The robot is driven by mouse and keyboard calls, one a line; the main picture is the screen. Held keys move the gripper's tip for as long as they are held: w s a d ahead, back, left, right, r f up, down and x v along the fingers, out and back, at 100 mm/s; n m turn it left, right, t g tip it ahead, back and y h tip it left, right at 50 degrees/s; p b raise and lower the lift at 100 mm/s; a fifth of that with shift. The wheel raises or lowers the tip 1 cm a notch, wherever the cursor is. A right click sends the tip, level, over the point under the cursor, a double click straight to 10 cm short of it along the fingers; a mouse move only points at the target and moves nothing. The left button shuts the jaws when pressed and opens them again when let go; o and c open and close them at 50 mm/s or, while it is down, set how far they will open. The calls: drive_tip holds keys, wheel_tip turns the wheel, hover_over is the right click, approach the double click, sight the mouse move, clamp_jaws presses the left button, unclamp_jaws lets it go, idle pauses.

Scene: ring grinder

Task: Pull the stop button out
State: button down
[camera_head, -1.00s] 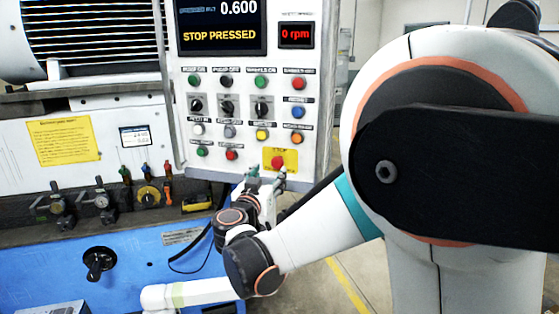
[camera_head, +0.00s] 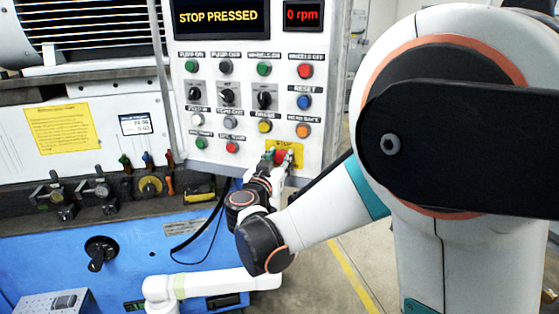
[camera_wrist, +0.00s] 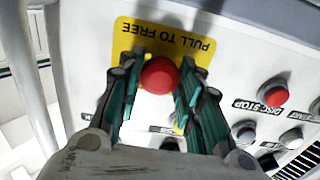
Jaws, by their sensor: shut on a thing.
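The red stop button (camera_wrist: 159,75) sits on a yellow plate (camera_wrist: 128,38) reading "PULL TO FREE" in the wrist view, where the lettering is upside down. In the head view the stop button (camera_head: 282,157) is at the lower right of the control panel (camera_head: 210,128), partly hidden by my gripper. My gripper (camera_wrist: 158,80) has its green-padded fingers on both sides of the button, shut on it. My gripper also shows in the head view (camera_head: 281,158). The display (camera_head: 220,17) reads "STOP PRESSED".
Several other buttons and black rotary switches (camera_head: 228,94) are above and left of the stop button. A red button (camera_wrist: 275,96) lies to its right in the wrist view. The blue machine body (camera_head: 60,255) is below the panel. Open floor (camera_head: 335,255) lies to the right.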

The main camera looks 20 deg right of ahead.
drive_tip(key=shift+s+a, duration=0.3)
drive_tip(key=shift+s, duration=0.2)
drive_tip(key=c, duration=1.6)
unclamp_jaws()
drive_tip(key=o, duration=0.5)
drive_tip(key=shift+s+a, duration=0.1)
